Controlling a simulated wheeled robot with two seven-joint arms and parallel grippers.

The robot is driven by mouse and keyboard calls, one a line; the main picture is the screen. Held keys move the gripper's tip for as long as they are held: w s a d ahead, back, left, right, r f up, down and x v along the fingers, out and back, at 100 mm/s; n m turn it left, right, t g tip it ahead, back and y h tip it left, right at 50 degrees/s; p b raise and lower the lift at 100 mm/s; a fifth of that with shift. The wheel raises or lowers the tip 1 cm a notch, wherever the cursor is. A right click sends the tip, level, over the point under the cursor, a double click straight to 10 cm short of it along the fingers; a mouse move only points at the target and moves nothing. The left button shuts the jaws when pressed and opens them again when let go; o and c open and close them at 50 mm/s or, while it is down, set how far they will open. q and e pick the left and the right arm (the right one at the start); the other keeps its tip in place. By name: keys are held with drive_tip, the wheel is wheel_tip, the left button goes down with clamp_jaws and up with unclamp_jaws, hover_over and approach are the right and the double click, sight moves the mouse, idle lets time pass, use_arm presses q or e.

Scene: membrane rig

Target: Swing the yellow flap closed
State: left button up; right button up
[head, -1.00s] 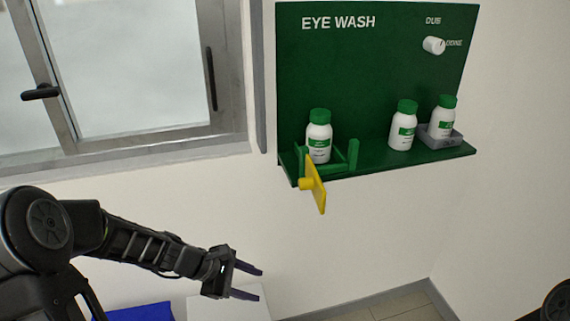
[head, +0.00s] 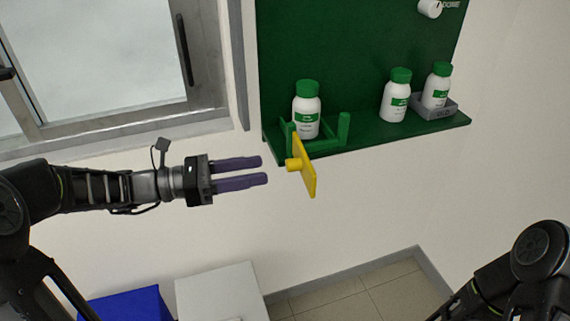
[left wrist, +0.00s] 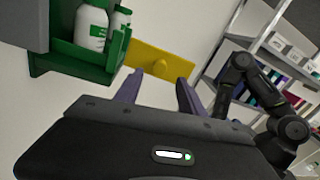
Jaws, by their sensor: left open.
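The yellow flap (head: 304,166) hangs at the front left of the green shelf, swung out from the green holder (head: 325,147), with a round yellow knob on its left face. A white bottle with a green cap (head: 306,110) stands in that holder. My left gripper (head: 264,170) is open and empty just left of the flap, its purple fingers pointing at the knob with a small gap. In the left wrist view, the flap (left wrist: 180,72) and its knob lie beyond the two fingertips (left wrist: 158,78). My right gripper is out of view; only part of that arm shows at lower right.
Two more bottles stand to the right on the shelf (head: 440,126), one of them in a grey tray (head: 437,108). A window (head: 110,60) is at left. A blue box (head: 125,305) and a white box (head: 220,292) are below. The wall space under the shelf is clear.

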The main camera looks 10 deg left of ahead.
sight(296, 164)
use_arm(q)
drive_tip(key=p+x, duration=0.1)
drive_tip(key=x, duration=0.6)
drive_tip(key=shift+d, duration=0.1)
clamp_jaws()
idle(0.4)
idle(0.9)
